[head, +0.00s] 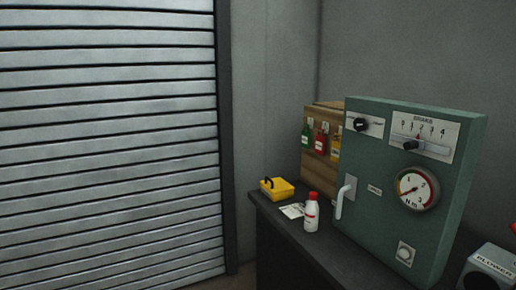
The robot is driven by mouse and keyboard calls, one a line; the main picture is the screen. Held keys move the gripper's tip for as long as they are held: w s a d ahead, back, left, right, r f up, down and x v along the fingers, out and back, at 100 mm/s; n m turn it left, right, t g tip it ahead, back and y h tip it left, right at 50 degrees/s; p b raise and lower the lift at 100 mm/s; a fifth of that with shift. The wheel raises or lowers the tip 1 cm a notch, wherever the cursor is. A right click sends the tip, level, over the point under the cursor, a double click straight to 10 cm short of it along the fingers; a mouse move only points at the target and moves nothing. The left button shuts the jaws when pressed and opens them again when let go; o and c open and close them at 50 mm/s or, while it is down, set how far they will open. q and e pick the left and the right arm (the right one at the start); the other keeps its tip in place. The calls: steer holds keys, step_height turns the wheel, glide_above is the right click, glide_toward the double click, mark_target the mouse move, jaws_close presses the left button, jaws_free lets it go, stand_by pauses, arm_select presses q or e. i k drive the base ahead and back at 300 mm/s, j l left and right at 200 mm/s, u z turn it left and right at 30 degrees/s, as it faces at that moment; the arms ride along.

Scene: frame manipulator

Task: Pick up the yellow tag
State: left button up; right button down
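The yellow tag (336,147) hangs on the front of a wooden board or box (327,106) at the back of the dark bench. The green control box (400,200) stands in front and hides part of its right side. A red tag (320,143) and a green tag (305,137) hang to its left on the same wood, each below a small pale label. Neither of my grippers is in the head view.
On the dark bench (290,235) stand a yellow box with a dark handle (277,188), a white paper (292,210) and a white bottle with a red cap (311,213). A grey labelled box (490,265) is at the lower right. A slatted shutter (110,140) fills the left.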

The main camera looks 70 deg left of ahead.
mark_target(335, 147)
steer(key=u, duration=1.6)
steer(key=z, duration=0.35)
steer(key=i+j+z, duration=0.3)
steer(key=j+z, duration=0.15)
steer(key=j, duration=0.15)
steer(key=i+j+z, duration=0.2)
steer(key=j+z, duration=0.25)
steer(key=j, duration=0.15)
